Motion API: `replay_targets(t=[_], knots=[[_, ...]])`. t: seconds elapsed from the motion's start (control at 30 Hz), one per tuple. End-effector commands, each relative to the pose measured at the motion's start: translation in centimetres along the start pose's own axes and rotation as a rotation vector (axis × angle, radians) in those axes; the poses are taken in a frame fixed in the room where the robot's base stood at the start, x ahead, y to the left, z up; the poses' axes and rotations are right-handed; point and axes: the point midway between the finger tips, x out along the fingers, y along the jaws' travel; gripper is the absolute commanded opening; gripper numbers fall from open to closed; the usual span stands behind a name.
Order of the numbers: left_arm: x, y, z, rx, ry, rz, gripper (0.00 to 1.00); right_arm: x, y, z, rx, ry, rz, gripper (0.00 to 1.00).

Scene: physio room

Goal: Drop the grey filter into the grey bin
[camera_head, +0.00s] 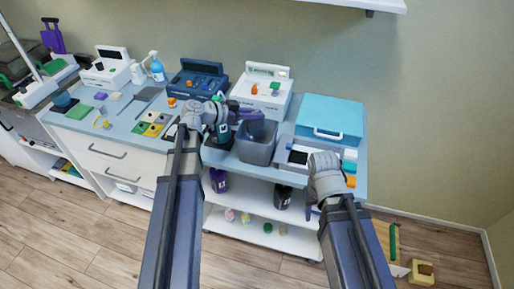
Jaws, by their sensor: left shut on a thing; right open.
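The grey bin (256,151) stands on the blue-grey worktop near its front edge, its opening facing up. My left gripper (238,115) is at the bin's upper left, level with or just above its rim. It is shut on a small dark grey thing, which seems to be the grey filter (252,114), over the back part of the bin's opening. The filter's outline is small and partly hidden by the gripper. My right gripper (322,182) is open at the worktop's front edge, right of the bin; its fingertips are hard to make out.
A white tray with a dark panel (299,157) lies right of the bin. A blue case (330,117), a white box (262,90) and a dark blue box (198,80) stand behind. Coloured blocks (350,167) sit at the right edge. Jars (219,181) stand on the shelf below.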

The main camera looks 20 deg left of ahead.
Motion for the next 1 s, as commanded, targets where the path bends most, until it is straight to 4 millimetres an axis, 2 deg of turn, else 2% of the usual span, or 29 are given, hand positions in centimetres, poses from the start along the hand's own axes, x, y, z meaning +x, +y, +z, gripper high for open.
replay_targets(t=[0.03,0.1,0.37,0.4,0.7,1.0], knots=[[0.34,0.00,0.81,0.000,0.000,0.000,0.00,0.87,-0.08,-0.05,0.000,0.000,0.000,0.50],[0.42,0.00,1.01,0.000,0.000,0.000,0.00,1.09,-0.10,-0.06,0.000,0.000,0.000,0.50],[0.38,0.00,0.91,0.000,0.000,0.000,0.00,0.99,-0.09,-0.06,0.000,0.000,0.000,0.50],[0.38,0.00,0.91,0.000,0.000,0.000,0.21,0.99,-0.09,-0.06,0.000,0.000,0.000,0.50],[0.38,0.00,0.92,0.000,0.000,0.000,0.54,0.99,-0.09,-0.06,0.000,0.000,0.000,0.50],[-0.08,0.00,0.85,0.000,0.000,-0.001,0.54,0.74,-0.07,-0.04,0.000,0.000,0.000,0.50]])
